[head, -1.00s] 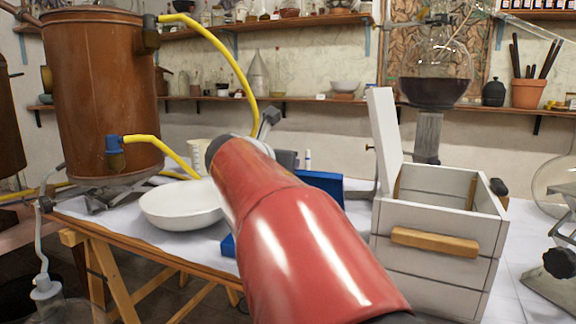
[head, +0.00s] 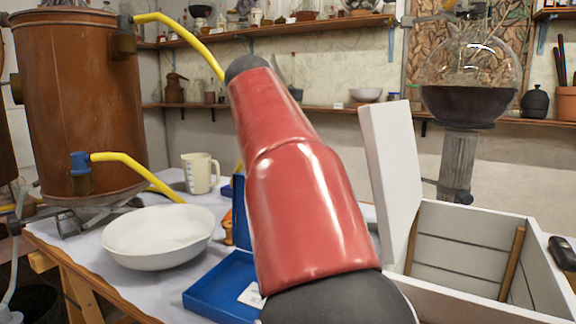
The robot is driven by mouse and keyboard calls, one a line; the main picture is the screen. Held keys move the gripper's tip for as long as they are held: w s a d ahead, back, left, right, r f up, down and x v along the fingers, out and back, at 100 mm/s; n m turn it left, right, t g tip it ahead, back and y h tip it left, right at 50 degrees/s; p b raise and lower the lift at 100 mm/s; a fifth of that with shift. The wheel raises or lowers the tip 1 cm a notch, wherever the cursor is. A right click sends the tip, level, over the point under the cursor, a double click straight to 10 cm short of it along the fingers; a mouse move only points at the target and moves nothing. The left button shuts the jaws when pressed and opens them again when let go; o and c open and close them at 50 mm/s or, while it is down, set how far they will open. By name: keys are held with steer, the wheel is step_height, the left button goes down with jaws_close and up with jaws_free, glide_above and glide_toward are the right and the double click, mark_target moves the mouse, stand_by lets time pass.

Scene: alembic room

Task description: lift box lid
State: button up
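A white wooden box (head: 470,294) stands at the lower right on the table, cut off by the picture edge. Its top is open and its slatted inside shows. Its white lid (head: 392,170) stands nearly upright at the box's left side, tilted a little. The lid's lower edge is partly hidden by my arm. My red arm link rises through the middle of the picture, left of the lid. My gripper is not visible, so I cannot see whether it touches anything.
A shallow blue box or tray (head: 212,293) lies by my arm, with a blue upright panel (head: 240,210) behind it. A white bowl (head: 157,235), a measuring jug (head: 201,172) and a copper vessel (head: 75,110) stand left. A round flask (head: 466,75) stands behind the white box.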

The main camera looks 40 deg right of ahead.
steer(key=shift+d, duration=0.15)
steer(key=o, duration=0.8)
steer(key=shift+c, duration=0.2)
steer(key=v, duration=0.8)
steer(key=shift+f, duration=0.1)
